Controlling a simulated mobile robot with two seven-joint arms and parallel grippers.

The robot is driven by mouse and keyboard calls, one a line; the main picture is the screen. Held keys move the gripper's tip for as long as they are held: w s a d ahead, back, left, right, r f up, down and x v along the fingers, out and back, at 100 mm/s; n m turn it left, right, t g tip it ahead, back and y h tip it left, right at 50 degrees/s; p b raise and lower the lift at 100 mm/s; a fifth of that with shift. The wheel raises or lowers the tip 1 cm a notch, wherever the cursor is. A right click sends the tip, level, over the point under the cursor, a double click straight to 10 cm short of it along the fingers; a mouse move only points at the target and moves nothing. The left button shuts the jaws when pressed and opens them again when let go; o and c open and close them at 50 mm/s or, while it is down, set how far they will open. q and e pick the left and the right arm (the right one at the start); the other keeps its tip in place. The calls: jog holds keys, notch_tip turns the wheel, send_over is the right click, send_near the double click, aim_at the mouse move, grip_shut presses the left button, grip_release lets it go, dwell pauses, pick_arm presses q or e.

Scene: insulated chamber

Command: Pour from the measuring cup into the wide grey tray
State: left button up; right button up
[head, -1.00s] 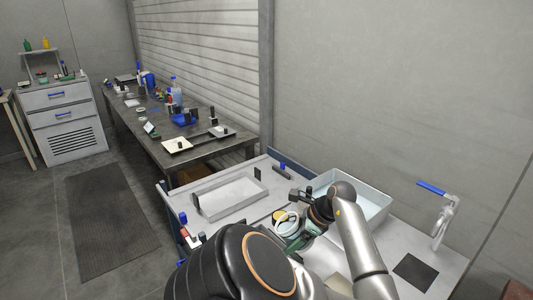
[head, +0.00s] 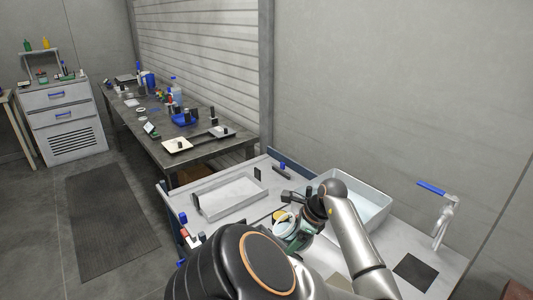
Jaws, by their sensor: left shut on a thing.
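The wide grey tray (head: 207,212) is shallow and lies on the worktop left of my arm; it looks empty. My left gripper (head: 292,226) is right of the tray, low over the worktop, mostly hidden behind my own wrist and arm. It is shut on what looks like the measuring cup (head: 284,221), a small pale round vessel. The cup is apart from the tray in the picture. Its contents and exact tilt are too small to tell. My right gripper is not in view.
A deep pale basin (head: 377,189) with light blue contents stands right of the tray, partly behind my arm. A tap with a blue lever (head: 432,187) and a dark square mat (head: 416,271) are farther right. Small dark items stand behind the tray. Another cluttered table (head: 205,153) stands back left.

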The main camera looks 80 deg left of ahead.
pick_arm(q)
jog(key=shift+f+t, duration=0.1)
jog(key=shift+t, duration=0.3)
jog(key=shift+w+r+t+h, duration=0.3)
jog(key=shift+t+h, duration=0.1)
jog(key=shift+t, duration=0.4)
jog(key=shift+w+d+f+t, duration=0.15)
jog(key=shift+f+t, duration=0.2)
jog(key=shift+t, duration=0.45)
dwell(0.3)
jog(key=shift+w+r+t+h, duration=0.1)
jog(key=shift+r+t+h, duration=0.3)
jog(key=shift+t, duration=0.4)
jog(key=shift+s+a+r+n+t+h, duration=0.25)
jog(key=shift+s+r+t, duration=0.2)
jog(key=shift+s+t, duration=0.35)
jog(key=shift+w+r+t, duration=0.15)
jog(key=shift+r+t, duration=0.05)
jog(key=shift+t, duration=0.2)
jog(key=shift+d, duration=0.1)
